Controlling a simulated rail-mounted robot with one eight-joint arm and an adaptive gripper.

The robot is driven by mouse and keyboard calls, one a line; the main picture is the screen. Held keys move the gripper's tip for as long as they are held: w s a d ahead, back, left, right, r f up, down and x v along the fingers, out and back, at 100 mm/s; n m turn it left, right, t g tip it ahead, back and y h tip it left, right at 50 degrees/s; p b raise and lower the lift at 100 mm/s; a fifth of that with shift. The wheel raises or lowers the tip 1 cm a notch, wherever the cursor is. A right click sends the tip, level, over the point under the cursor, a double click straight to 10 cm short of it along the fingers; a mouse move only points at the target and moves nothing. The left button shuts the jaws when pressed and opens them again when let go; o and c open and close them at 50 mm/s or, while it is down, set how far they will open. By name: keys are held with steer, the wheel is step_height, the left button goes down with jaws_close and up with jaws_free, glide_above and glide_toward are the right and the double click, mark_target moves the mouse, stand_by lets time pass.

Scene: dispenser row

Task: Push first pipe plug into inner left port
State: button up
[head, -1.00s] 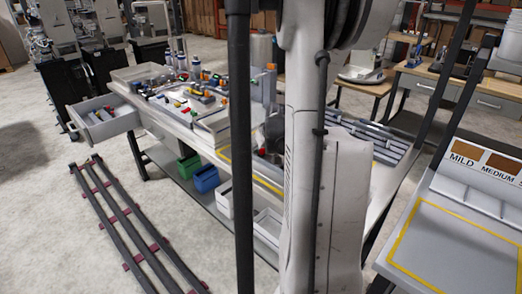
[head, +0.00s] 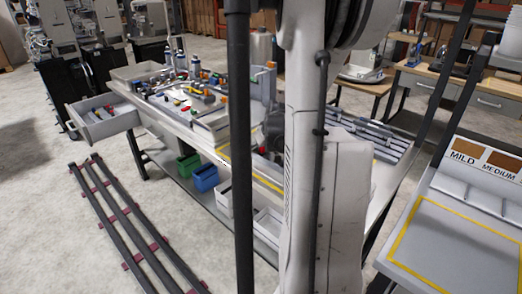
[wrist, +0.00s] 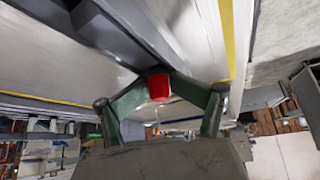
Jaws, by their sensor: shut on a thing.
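My gripper (wrist: 158,86) shows in the wrist view, with its two greenish fingers angled in to meet around a small red piece (wrist: 158,88). The red piece looks like a plug and sits between the fingertips. Pale and dark grey surfaces fill the view just beyond it; I cannot tell whether the plug touches them. I cannot make out the inner left port in either view.
In the head view a workbench (head: 150,114) carries several small coloured fittings and bottles. An open drawer (head: 98,122) juts from its left end. Green (head: 188,166) and blue (head: 205,177) bins stand on the lower shelf. A dark rail frame (head: 130,225) lies on the floor.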

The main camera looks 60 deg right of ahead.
steer(key=shift+o, duration=0.5)
steer(key=shift+s+a+f, duration=0.15)
steer(key=shift+s+f, duration=0.05)
steer(key=shift+f, duration=0.3)
steer(key=o, duration=2)
steer(key=shift+w+r, duration=0.15)
steer(key=shift+c, duration=0.2)
steer(key=shift+r, duration=0.1)
steer(key=v, duration=1.2)
steer(key=shift+w, duration=0.1)
